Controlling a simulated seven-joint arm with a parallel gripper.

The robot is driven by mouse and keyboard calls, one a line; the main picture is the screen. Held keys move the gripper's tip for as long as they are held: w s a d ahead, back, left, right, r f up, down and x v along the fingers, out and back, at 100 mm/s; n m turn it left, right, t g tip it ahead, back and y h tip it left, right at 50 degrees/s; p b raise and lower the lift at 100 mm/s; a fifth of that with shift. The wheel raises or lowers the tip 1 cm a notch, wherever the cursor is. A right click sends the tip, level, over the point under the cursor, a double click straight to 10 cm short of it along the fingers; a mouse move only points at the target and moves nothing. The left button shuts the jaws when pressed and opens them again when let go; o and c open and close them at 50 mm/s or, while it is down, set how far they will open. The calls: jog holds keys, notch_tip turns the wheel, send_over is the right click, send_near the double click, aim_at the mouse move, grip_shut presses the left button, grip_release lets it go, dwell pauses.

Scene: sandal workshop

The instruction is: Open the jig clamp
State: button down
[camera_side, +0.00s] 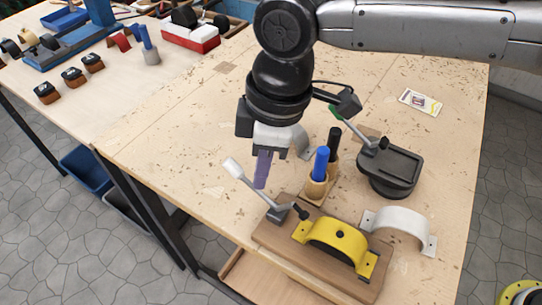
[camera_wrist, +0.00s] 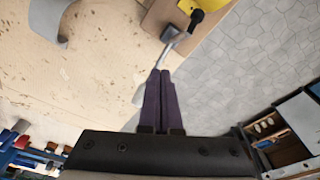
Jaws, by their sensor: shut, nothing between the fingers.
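The jig clamp is a grey metal toggle clamp (camera_side: 280,213) at the left end of a wooden jig board (camera_side: 318,283). Its lever slants up to the left to a pale grip (camera_side: 233,168). Its black tip is at the left flange of a yellow arched piece (camera_side: 336,238) on the board. My gripper (camera_side: 261,186) has purple fingers, closed together and empty, pointing down just right of the lever's grip. In the wrist view the fingertips (camera_wrist: 160,72) overlap the lever (camera_wrist: 168,56), partly hiding it. I cannot tell whether they touch it.
A white arched piece (camera_side: 402,230) lies right of the board. A holder with blue and black-handled tools (camera_side: 318,187) stands behind it. A black stand with another lever (camera_side: 390,171) is at the right. The table is bare left of my gripper; its front edge is near the clamp.

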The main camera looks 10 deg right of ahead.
jog(key=shift+r, duration=0.1)
notch_tip(320, 180, up, 7)
jog(key=shift+s+d+r, duration=0.15)
jog(key=shift+s+d, duration=0.3)
dwell(0.6)
